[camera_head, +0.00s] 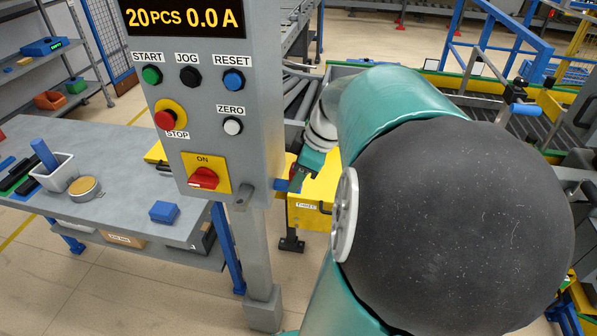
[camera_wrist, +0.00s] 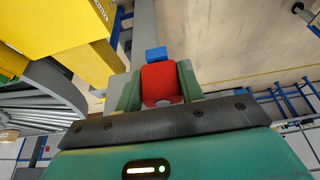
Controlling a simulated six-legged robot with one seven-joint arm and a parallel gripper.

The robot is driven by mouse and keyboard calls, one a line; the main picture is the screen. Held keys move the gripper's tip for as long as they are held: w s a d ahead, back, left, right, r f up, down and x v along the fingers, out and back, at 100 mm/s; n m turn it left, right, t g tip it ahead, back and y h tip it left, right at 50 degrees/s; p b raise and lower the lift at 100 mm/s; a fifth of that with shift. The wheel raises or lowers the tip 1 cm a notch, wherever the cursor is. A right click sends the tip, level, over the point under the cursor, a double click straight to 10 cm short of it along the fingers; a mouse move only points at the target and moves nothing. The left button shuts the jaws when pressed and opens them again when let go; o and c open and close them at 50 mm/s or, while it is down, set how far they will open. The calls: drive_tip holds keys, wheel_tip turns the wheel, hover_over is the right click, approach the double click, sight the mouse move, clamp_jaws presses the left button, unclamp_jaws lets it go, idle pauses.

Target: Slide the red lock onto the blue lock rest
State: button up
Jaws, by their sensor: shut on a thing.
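The red lock (camera_wrist: 161,80) is between the two green jaws of my gripper (camera_wrist: 158,88) in the wrist view. The blue lock rest (camera_wrist: 156,54) shows just beyond the lock's far end, nearly in line with it. I cannot tell whether the two touch. In the head view, the blue rest (camera_head: 282,185) sticks out from the right side of the grey control panel, low down. My gripper (camera_head: 297,175) is just right of it, partly behind my own arm. The lock shows there only as a small dark red patch.
The control panel (camera_head: 233,110) stands on a post, with buttons and a red rotary switch (camera_head: 203,178). A yellow box (camera_head: 318,190) is close behind my gripper. A grey table (camera_head: 110,160) with a blue block (camera_head: 164,212) is at left. My arm covers much of the right side.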

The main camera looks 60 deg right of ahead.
drive_tip(key=shift+f, duration=0.25)
drive_tip(key=o, duration=0.9)
drive_tip(key=v, duration=1.3)
drive_tip(key=shift+s+r, duration=0.25)
drive_tip(key=shift+r, duration=0.05)
